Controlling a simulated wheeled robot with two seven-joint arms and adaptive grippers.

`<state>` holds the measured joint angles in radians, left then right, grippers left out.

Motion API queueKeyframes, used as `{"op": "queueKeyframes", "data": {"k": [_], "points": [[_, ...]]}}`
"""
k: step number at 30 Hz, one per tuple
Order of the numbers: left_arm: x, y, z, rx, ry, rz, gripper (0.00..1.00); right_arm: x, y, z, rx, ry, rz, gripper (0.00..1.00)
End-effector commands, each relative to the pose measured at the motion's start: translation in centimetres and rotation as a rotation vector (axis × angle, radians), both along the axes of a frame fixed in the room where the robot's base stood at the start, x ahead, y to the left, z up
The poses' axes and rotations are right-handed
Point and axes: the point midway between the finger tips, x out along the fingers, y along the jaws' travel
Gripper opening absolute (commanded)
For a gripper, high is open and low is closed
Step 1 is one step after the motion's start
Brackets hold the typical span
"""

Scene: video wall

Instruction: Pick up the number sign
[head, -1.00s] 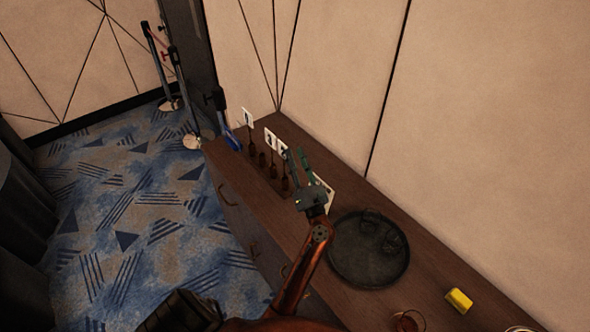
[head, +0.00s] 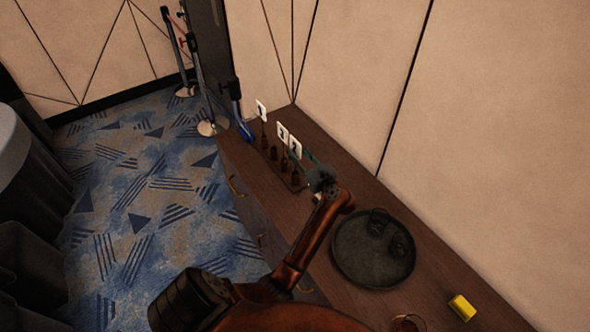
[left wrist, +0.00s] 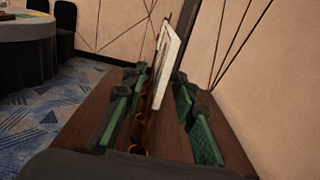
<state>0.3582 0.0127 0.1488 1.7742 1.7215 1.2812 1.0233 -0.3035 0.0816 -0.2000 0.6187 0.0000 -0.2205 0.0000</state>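In the head view I see a far sign (head: 261,110), a middle sign (head: 282,132) and a nearer sign (head: 295,147). My left gripper (head: 308,162) is over the near end of the row. In the left wrist view its green-padded fingers (left wrist: 160,80) are open, one on each side of a white sign (left wrist: 170,60) seen nearly edge-on. Gaps show between the pads and the sign. My right gripper is not in view.
The wooden counter (head: 345,168) runs along a panelled wall. A round dark tray (head: 350,262) and a yellow block (head: 462,307) lie nearer me. Carpet is clear at left.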

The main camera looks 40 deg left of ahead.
Motion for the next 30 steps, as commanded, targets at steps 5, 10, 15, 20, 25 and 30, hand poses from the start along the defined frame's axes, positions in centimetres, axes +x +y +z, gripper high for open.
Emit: {"op": "queueKeyframes", "data": {"k": [5,10,15,20,25,30], "points": [[0.14,0.83,-0.06,0.0,0.001,0.001,0.26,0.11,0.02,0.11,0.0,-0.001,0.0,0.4],[0.09,0.85,-0.09,0.0,0.001,0.002,0.25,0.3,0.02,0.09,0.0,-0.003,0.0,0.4],[0.07,0.85,-0.09,0.0,0.001,0.002,0.13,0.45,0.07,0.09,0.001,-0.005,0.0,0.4],[0.07,0.84,-0.08,0.0,0.001,0.002,0.02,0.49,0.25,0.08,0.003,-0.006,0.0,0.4],[0.07,0.83,-0.07,0.0,0.001,0.002,0.0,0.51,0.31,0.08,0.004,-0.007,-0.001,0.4],[0.07,0.83,-0.07,0.0,0.001,0.002,0.0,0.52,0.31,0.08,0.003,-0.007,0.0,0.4]]}}
